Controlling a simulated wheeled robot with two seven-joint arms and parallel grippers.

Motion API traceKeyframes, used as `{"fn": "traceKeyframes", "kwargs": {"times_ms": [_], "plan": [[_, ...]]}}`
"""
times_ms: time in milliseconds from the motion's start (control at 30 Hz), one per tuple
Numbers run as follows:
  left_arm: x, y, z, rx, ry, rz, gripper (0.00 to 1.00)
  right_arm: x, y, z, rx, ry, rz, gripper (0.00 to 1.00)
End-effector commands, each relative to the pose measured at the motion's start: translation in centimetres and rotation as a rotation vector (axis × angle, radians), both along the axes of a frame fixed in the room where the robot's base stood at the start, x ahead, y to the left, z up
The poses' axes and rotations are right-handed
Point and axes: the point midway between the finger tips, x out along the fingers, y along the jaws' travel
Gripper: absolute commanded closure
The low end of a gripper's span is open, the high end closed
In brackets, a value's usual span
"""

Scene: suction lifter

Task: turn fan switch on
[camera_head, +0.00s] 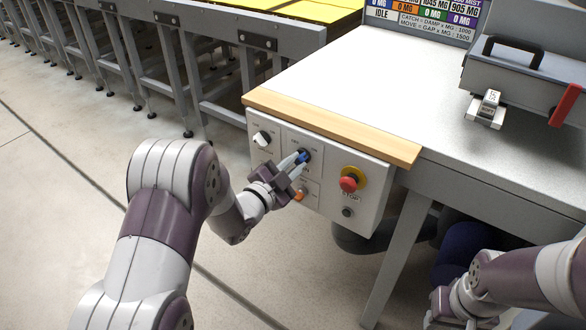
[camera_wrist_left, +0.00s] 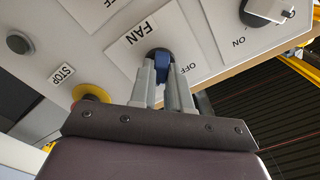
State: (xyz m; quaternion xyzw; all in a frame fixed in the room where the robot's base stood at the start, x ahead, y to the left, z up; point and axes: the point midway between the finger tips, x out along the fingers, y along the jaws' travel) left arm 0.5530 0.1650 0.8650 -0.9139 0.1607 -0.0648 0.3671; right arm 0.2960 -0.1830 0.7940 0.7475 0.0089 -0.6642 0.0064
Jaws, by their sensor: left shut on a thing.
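The fan switch is a blue knob (camera_head: 303,156) on the upper middle of a white control panel (camera_head: 333,172) under the table edge. In the left wrist view the blue knob (camera_wrist_left: 162,66) sits by a FAN label (camera_wrist_left: 142,32), with OFF lettering beside it. My left gripper (camera_head: 299,160) is at the panel, its fingers on either side of the knob; it also shows in the left wrist view (camera_wrist_left: 164,76). It is shut on the knob. My right gripper (camera_head: 440,318) is low at the right, away from the panel; its fingers are not clear.
A white knob (camera_head: 262,138) sits left of the fan switch. A red stop button (camera_head: 349,183) on yellow, a dark button (camera_head: 347,212) and an orange light (camera_head: 299,194) are close by. The white table (camera_head: 350,80) holds a grey device with a red handle (camera_head: 566,104).

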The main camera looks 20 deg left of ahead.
Motion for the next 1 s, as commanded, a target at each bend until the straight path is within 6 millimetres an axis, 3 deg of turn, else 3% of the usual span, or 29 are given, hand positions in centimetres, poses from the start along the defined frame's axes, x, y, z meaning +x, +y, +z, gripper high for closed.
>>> {"fn": "traceKeyframes", "kwargs": {"times_ms": [600,633,700,1000], "plan": [[-0.06,-0.02,-0.18,0.036,-0.008,-0.001,1.00,0.00,0.00,-0.32,0.000,0.000,0.000,0.57],[-0.06,-0.02,-0.18,0.036,-0.008,-0.001,0.77,0.00,0.00,-0.32,0.000,0.000,0.000,0.57],[-0.05,-0.02,-0.15,0.036,-0.009,0.000,0.57,0.00,0.00,-0.32,0.000,0.000,0.000,0.57],[-0.14,0.06,-0.05,0.035,-0.011,0.000,0.57,0.01,0.00,-0.30,0.000,0.000,0.000,0.57]]}}
